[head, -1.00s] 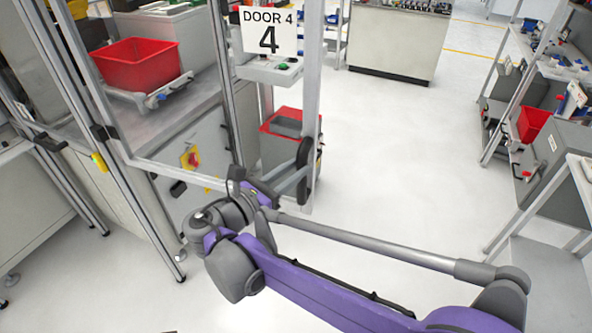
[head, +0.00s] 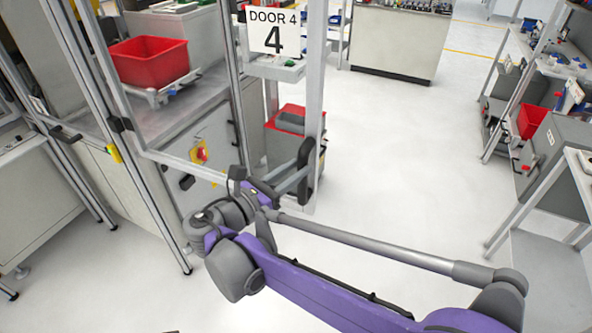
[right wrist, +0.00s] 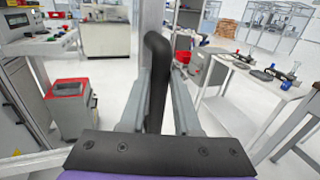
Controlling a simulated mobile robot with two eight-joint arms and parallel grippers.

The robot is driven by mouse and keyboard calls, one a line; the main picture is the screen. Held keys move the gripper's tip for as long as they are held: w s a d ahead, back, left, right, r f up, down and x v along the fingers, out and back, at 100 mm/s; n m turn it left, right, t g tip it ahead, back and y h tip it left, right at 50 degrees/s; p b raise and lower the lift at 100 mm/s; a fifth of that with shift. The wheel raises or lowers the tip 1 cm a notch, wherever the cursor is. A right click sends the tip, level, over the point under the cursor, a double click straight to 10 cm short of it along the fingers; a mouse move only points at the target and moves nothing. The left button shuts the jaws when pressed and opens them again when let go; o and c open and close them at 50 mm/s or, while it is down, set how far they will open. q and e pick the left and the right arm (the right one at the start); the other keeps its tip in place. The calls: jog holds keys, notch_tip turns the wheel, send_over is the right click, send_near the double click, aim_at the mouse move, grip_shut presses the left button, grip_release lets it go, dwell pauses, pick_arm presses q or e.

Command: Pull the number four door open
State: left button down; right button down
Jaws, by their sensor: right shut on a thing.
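The number four door has a metal frame and a white sign (head: 274,33) reading "DOOR 4". Its near upright post (head: 315,95) carries a black vertical handle (head: 306,170). My right gripper (head: 292,179) is shut on this handle, low on the post. In the right wrist view the handle (right wrist: 157,75) stands between the two grey fingers of my right gripper (right wrist: 157,100). The fingers hide part of the handle's sides. I cannot tell exactly how far the door stands from its frame. My left gripper is not in view.
A red bin (head: 150,62) sits inside the enclosure. A grey container with a red top (head: 290,120) stands behind the door post. A red and yellow switch (head: 199,152) is on the lower panel. Benches (head: 560,165) line the right side. Open white floor (head: 400,165) lies between.

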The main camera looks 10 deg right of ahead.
jog(key=shift+w+a+r, duration=0.15)
jog(key=shift+a, duration=0.05)
jog(key=c, duration=1.1)
grip_release()
jog(key=o, duration=0.5)
jog(key=shift+w+a, duration=0.1)
jog(key=shift+a, duration=0.15)
jog(key=shift+d, duration=0.1)
jog(key=b+v, duration=0.1)
jog(key=v, duration=1)
jog(key=shift+d, duration=0.1)
